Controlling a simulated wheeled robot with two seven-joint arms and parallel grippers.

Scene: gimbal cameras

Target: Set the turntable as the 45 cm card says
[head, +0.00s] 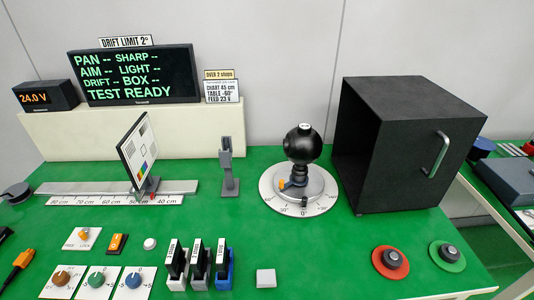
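The turntable (325,203) is a white round dial on the green bench, with degree marks along its front edge. A small dark pointer at its front sits close to the 0° mark. A black ball-shaped gimbal camera (303,146) stands on its grey inner disc, and a small orange part (282,184) shows at the disc's left side. The card (222,91) beside the display reads "CHART 45 cm, TABLE -60°, FEED 23 V". Neither of my grippers is in view.
A test chart (138,150) stands on a scaled rail (90,200) near 50 cm. A grey post (228,165) stands left of the turntable, and an open black box (415,145) close on its right. Switches, knobs and clips line the front. The display (135,75) reads "TEST READY".

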